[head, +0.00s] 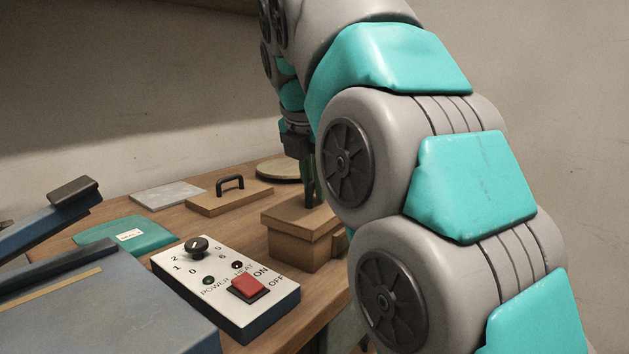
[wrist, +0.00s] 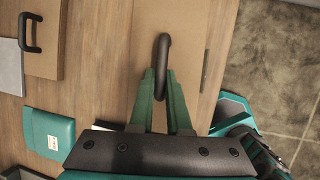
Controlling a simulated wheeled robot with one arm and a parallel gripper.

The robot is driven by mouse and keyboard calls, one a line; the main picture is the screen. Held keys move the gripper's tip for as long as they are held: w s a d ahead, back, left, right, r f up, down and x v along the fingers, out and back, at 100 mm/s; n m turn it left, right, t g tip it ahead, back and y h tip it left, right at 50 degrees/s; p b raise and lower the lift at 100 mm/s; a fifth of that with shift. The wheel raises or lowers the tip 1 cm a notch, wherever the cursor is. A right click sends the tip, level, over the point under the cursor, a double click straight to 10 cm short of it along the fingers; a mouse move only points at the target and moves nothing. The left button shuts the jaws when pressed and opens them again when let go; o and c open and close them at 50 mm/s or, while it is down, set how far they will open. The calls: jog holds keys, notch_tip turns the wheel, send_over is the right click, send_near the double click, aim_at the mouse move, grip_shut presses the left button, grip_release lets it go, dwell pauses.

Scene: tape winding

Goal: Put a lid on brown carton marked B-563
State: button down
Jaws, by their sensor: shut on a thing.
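A brown carton (head: 298,248) stands on the table in the head view, right of the control box; no B-563 mark is readable. A brown lid (head: 296,213) lies level over its top, its edge slightly overhanging. I cannot tell whether it is fully seated. My gripper (head: 309,198) is above the lid, partly hidden by my arm. In the wrist view my gripper (wrist: 161,92) is shut on the lid's black handle (wrist: 162,58), with the lid (wrist: 185,20) beneath it. The carton's right side is hidden by my arm in the head view.
Another brown lid with a black handle (head: 230,193) lies left of the carton. A round wooden disc (head: 278,170), a grey plate (head: 167,195) and a teal item (head: 128,236) lie farther off. A control box (head: 226,288) and blue machine (head: 110,310) occupy the front left.

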jog(key=shift+f, duration=0.25)
jog(key=c, duration=0.9)
grip_release()
jog(key=shift+r, duration=0.15)
jog(key=shift+r, duration=0.7)
jog(key=shift+s+r+p, duration=0.3)
jog(key=shift+r+p, duration=0.25)
jog(key=shift+p, duration=0.05)
jog(key=s, duration=0.4)
jog(key=s+a+b, duration=0.1)
jog(key=s, duration=0.3)
jog(key=s+a, duration=0.1)
jog(key=s, duration=0.2)
jog(key=shift+s+a+f+b, duration=0.15)
jog(key=shift+s+f+b, duration=0.15)
jog(key=shift+s, duration=0.1)
